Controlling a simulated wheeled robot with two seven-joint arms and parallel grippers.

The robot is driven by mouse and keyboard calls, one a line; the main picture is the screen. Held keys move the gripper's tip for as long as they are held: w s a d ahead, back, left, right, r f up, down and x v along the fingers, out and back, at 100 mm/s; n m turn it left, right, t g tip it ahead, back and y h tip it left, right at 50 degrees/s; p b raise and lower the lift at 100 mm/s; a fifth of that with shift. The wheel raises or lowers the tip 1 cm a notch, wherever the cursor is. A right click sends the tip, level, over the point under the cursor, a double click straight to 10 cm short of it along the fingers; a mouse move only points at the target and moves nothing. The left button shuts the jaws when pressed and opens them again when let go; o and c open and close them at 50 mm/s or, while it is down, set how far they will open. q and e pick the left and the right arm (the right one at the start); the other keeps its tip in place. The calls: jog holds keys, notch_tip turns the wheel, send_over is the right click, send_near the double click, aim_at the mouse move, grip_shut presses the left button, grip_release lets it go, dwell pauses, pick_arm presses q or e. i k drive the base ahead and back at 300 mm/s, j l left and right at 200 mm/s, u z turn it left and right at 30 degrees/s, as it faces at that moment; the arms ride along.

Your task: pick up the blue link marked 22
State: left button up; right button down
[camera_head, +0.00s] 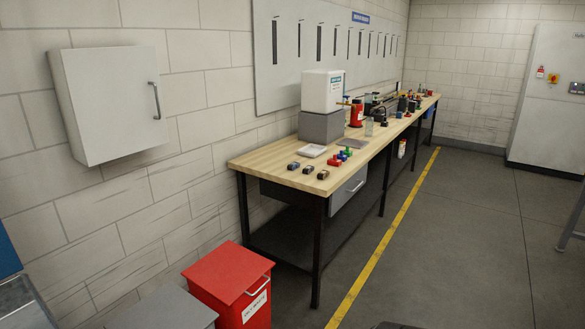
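Small coloured pieces lie on the near end of a long wooden-topped workbench (262,163). A cluster holds a red piece (334,161), a green piece (342,156) and a blue piece (348,151). Three small dark blocks stand in a row closer to the front edge, and the leftmost block (293,165) looks bluish. No number can be read on any piece at this distance, so I cannot tell which one is marked 22. Neither of my grippers is in view.
A white-and-grey machine (322,105) and a white tray (312,151) stand on the bench. A red bin (228,283) and a grey bin (165,309) stand in front of its left end. Clear floor (450,240) lies right of the yellow line (385,240).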

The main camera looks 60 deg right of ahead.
aim_at(294, 166)
jog(key=z, duration=1.9)
jog(key=i+l, duration=0.2)
jog(key=i, duration=0.2)
jog(key=i+l+u, duration=0.1)
jog(key=i, duration=0.3)
